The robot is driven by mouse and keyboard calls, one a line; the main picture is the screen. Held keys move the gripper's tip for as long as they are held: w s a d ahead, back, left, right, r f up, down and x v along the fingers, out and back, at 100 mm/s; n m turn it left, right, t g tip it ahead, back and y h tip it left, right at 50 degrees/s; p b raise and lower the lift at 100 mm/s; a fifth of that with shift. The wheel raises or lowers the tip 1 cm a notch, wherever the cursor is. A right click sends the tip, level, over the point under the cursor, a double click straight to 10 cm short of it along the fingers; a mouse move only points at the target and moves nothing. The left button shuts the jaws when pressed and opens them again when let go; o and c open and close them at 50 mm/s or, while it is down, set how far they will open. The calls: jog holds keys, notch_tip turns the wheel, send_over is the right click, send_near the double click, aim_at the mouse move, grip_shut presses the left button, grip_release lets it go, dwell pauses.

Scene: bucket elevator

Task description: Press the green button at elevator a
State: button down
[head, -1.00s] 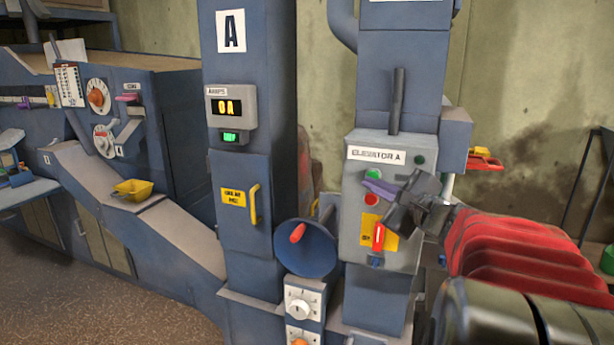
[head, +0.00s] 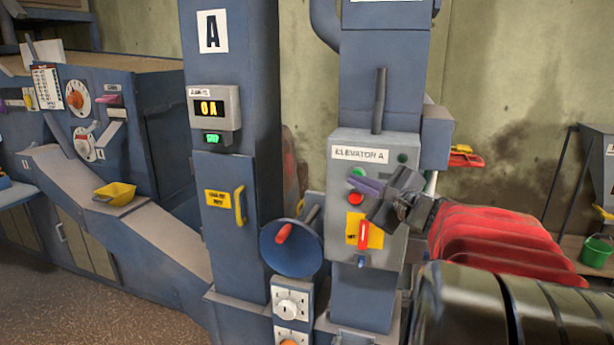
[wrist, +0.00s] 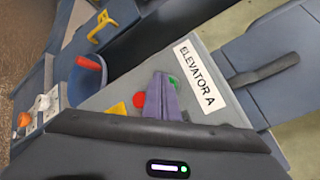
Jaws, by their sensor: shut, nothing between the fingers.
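The grey control box labelled ELEVATOR A (head: 345,228) is mounted on the blue column at centre right. Its green button (head: 358,173) is at upper left of the box face, above the red button (head: 355,198). My gripper (head: 354,182) is shut and empty, with its purple fingertips in front of the panel near the green button. I cannot tell whether the tips touch anything.
Below the buttons is a red switch handle on a yellow plate (head: 351,232). A black lever (head: 380,100) rises above the box. A blue handwheel (head: 275,258) stands at the left. The column's meter reads 0 A (head: 212,108), with a lit green indicator beneath.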

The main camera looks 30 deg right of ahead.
jog(key=shift+w+d, duration=0.25)
jog(key=shift+d, duration=0.1)
dwell(0.7)
jog(key=shift+a, duration=0.1)
jog(key=shift+s+a, duration=0.55)
jog(key=shift+a, duration=0.05)
jog(key=shift+a, duration=0.1)
dwell(0.4)
jog(key=shift+s+a, duration=0.8)
jog(key=shift+a, duration=0.15)
jog(key=shift+s+a, duration=0.75)
jog(key=shift+a, duration=0.2)
